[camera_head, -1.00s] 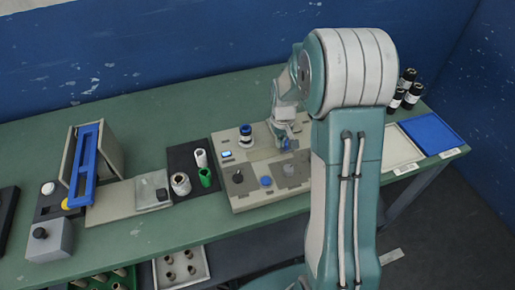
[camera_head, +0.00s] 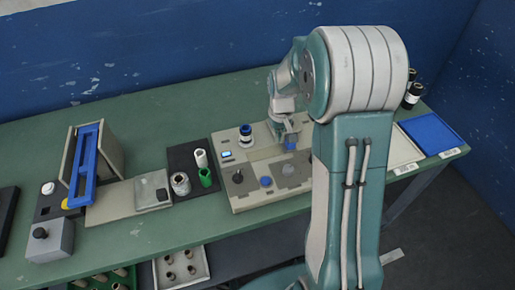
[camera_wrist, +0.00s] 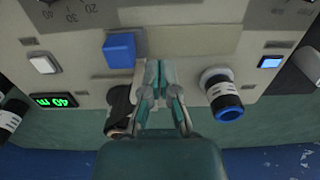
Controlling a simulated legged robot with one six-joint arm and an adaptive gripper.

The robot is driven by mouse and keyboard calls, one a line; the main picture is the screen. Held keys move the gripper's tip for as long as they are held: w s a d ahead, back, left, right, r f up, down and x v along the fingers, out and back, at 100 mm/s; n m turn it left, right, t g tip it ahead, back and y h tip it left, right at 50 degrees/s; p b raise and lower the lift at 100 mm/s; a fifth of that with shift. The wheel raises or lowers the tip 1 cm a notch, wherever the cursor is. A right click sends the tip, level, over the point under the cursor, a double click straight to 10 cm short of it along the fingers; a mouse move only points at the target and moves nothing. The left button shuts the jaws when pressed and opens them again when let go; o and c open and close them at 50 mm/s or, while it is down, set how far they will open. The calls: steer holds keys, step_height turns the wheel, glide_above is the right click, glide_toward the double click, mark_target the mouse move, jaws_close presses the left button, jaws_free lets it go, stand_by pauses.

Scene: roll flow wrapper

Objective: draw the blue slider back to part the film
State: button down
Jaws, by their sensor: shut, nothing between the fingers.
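The blue slider (camera_head: 290,142) is a small block on the beige machine panel (camera_head: 240,200), right below my gripper (camera_head: 286,130) in the head view. In the wrist view the blue slider (camera_wrist: 120,50) stands upright, just left of my gripper's fingertips (camera_wrist: 158,70). The fingers are together and empty. They sit close beside the block, and I cannot tell whether they touch it. The film cannot be made out clearly. A dark and white cylindrical part (camera_wrist: 120,105) is partly hidden behind the left finger.
A blue-capped roll (camera_wrist: 228,112) stands close right of my fingers in the wrist view.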

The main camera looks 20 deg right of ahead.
step_height(320, 180, up, 5)
steer(key=shift+r, duration=0.1)
stand_by(0.5)
stand_by(0.3)
steer(key=s+a+r+t, duration=0.3)
steer(key=s+a+r, duration=0.3)
steer(key=s+r, duration=0.55)
steer(key=s+a+r+t, duration=0.1)
steer(key=s, duration=0.5)
steer(key=s+a+r+t, duration=0.1)
steer(key=s+a, duration=0.1)
steer(key=s, duration=0.3)
steer(key=shift+s+r+t, duration=0.3)
steer(key=shift+s+r, duration=0.05)
steer(key=shift+a, duration=0.1)
stand_by(0.3)
